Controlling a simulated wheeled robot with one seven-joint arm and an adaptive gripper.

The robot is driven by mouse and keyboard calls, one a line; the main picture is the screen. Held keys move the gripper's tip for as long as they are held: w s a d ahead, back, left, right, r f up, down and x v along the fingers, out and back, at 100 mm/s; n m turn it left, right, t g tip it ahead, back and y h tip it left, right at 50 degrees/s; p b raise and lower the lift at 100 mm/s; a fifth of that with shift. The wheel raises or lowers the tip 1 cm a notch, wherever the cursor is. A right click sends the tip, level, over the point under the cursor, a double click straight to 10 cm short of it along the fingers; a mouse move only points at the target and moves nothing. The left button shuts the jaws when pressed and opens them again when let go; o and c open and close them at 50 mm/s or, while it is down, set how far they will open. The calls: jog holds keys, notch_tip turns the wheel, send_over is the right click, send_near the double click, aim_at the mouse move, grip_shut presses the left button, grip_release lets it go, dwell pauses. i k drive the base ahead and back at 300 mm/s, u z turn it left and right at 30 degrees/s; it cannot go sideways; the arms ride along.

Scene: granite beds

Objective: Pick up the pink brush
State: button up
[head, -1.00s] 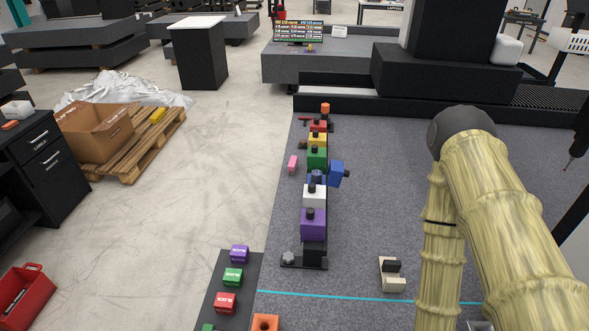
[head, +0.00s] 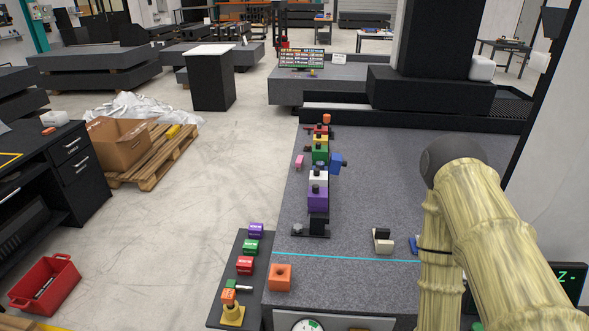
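A small pink object (head: 299,161), which looks like the pink brush, lies on the grey granite bed (head: 400,205) near its left edge. It is left of a row of coloured blocks, beside the green block (head: 320,154), with a small gap between them. It is too small in the picture to show bristles or a handle. My arm, with bamboo-like links, stands at the right of the picture, well apart from the pink object. My gripper is outside the picture.
A blue block (head: 337,160) sticks out right of the row, and a purple block (head: 318,199) stands at its near end. Cream and black pieces (head: 383,241) and an orange block (head: 280,277) lie nearer. The bed's middle right is clear.

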aim_at(299, 163)
jog(key=u, duration=2.05)
jog(key=i, duration=2.75)
jog(key=z, duration=2.2)
